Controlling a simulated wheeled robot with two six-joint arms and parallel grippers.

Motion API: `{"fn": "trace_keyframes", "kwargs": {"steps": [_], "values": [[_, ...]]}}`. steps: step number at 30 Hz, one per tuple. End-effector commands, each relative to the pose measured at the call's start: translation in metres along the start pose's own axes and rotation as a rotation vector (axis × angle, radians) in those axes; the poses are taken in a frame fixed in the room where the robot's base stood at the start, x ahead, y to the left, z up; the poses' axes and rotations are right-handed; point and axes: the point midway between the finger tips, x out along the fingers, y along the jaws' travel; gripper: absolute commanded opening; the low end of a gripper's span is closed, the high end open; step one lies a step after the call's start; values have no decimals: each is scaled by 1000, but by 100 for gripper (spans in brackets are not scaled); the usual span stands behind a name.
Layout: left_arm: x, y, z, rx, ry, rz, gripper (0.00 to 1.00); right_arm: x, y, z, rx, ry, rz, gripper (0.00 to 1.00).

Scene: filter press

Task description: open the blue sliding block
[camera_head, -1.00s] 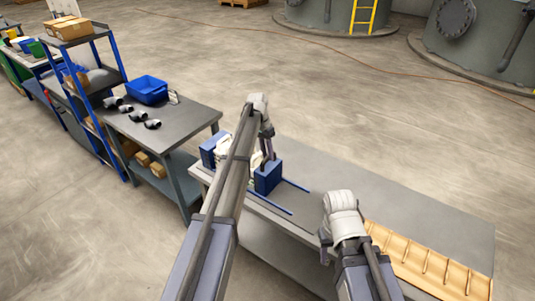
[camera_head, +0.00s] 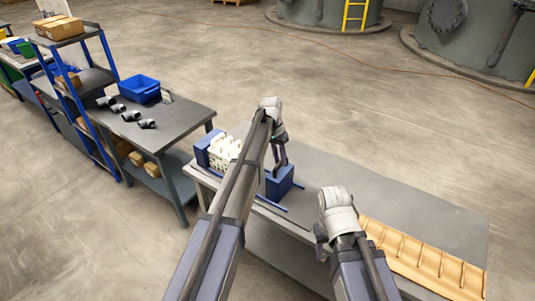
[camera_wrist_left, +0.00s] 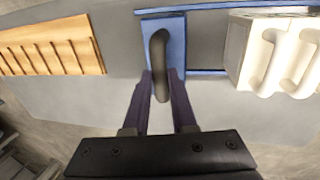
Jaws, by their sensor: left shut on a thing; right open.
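The blue sliding block (camera_head: 280,184) sits on blue rails on the grey table, to the right of a stack of white plates (camera_head: 226,151). A gap of bare rail lies between them. In the left wrist view, the block (camera_wrist_left: 176,36) carries a dark upright handle (camera_wrist_left: 159,50), and the white plates (camera_wrist_left: 272,58) stand to the right. My left gripper (camera_head: 279,164) is above the block. Its fingers (camera_wrist_left: 163,82) are shut on the handle in the wrist view. My right gripper (camera_head: 322,242) is open and empty by the table's front edge, partly hidden by its wrist.
A fixed blue end block (camera_head: 201,150) stands left of the plates. A slotted wooden rack (camera_head: 420,255) lies at the table's right end. The grey table top between block and rack is clear. A side table with a blue bin (camera_head: 139,89) stands further left.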

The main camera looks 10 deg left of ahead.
Motion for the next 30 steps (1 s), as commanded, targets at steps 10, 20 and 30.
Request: {"fn": "trace_keyframes", "kwargs": {"steps": [10,20,30], "values": [[3,15,0,-1,0,0,0,0,0,0,0,0,0,50],[3,15,0,-1,0,0,49,0,0,0,0,0,0,50],[2,15,0,-1,0,0,55,-1,0,0,0,0,0,50]]}}
